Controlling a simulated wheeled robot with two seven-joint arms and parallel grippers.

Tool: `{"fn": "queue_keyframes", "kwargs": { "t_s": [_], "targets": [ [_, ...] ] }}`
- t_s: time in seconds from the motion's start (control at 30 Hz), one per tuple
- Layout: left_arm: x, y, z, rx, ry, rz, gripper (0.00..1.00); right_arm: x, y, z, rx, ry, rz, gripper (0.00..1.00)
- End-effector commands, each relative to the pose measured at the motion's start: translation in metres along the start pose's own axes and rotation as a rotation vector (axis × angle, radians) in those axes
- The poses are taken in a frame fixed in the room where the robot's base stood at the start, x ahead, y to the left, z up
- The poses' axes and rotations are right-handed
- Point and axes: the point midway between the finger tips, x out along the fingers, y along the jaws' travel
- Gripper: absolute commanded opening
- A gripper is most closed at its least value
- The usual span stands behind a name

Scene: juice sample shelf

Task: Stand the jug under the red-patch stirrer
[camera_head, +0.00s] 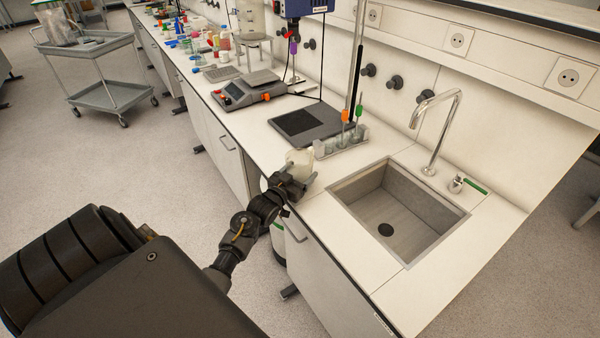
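A small whitish jug (300,161) is at the front edge of the bench, left of the sink. My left gripper (292,179) is around its lower part, with fingers on both sides, and appears shut on it. I cannot tell whether the jug touches the bench. A blue stirrer head (304,7) shows at the top edge, partly cut off. A stand with a dark flat base (304,122) and an upright rod (356,55) is behind the jug. My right gripper is not in view.
A rack (342,143) with orange- and green-topped items stands just behind the jug. The sink (397,212) with its tap (437,130) is to the right. A scale (248,90) and several bottles are farther left. A grey trolley (98,88) stands across the floor.

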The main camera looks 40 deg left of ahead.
Motion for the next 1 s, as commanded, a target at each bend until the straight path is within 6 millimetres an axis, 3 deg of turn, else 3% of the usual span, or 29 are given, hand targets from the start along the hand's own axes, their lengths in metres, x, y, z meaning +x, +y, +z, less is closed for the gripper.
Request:
{"fn": "queue_keyframes", "kwargs": {
  "t_s": [0.03,0.07,0.2,0.57,1.0],
  "targets": [
    [0.0,0.0,0.002,0.001,0.002,0.0,0.35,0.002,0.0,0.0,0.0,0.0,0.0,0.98],
    [0.0,0.0,0.002,0.0,0.0,0.0,0.79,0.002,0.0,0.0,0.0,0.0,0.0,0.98],
    [0.0,0.0,0.002,0.0,-0.001,0.0,0.97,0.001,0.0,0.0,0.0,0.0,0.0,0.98],
    [0.0,0.0,0.005,-0.001,0.0,0.0,0.97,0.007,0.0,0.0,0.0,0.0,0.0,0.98],
    [-0.077,0.005,0.004,0.0,-0.002,0.001,0.97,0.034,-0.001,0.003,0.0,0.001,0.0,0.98]
  ]
}}
